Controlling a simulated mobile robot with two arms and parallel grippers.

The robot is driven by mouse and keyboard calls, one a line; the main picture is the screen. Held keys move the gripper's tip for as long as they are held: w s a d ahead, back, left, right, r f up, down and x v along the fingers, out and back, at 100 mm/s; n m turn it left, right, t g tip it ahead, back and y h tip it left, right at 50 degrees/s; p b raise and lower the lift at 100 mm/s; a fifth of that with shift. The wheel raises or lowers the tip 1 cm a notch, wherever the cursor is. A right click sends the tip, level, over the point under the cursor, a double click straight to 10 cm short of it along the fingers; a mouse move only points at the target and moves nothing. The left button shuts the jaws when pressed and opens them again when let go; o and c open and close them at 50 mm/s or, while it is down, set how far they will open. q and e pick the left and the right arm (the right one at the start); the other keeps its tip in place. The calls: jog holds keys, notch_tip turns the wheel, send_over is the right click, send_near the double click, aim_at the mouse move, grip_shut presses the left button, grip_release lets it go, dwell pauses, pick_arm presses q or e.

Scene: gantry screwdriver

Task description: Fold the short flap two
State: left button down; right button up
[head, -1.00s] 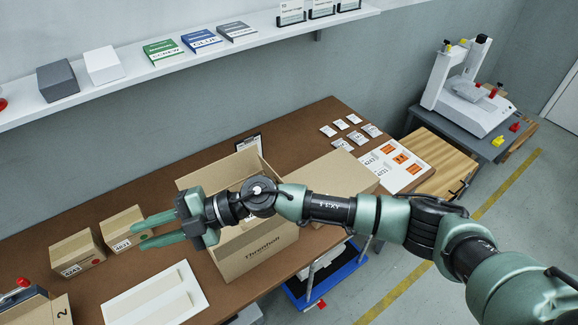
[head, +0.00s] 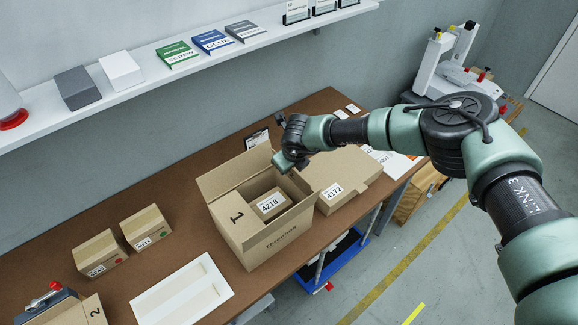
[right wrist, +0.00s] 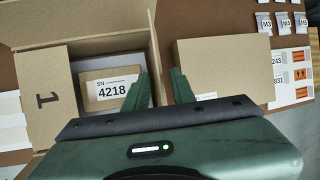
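An open cardboard box (head: 265,245) stands on the brown table with a smaller box labelled 4218 (head: 270,204) inside. Its flap marked 1 (head: 236,217) is on the left side, and a tall back flap (head: 232,172) stands up. My right gripper (head: 283,164) is above the box's back right corner. In the right wrist view its fingers (right wrist: 158,88) are apart, one over the inside of the box and one outside, with the right-hand cardboard edge (right wrist: 154,57) between them. I cannot tell whether they touch it. No 2 shows on this box. My left gripper is out of view.
A closed box labelled 4172 (head: 345,178) sits close on the right. Two small boxes (head: 145,227) and a white sheet (head: 181,292) lie left. Cardboard marked 2 (head: 92,309) is at the lower left corner. A shelf (head: 215,50) runs along the wall.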

aim_at(292, 174)
jog(key=shift+x, duration=2.2)
grip_shut()
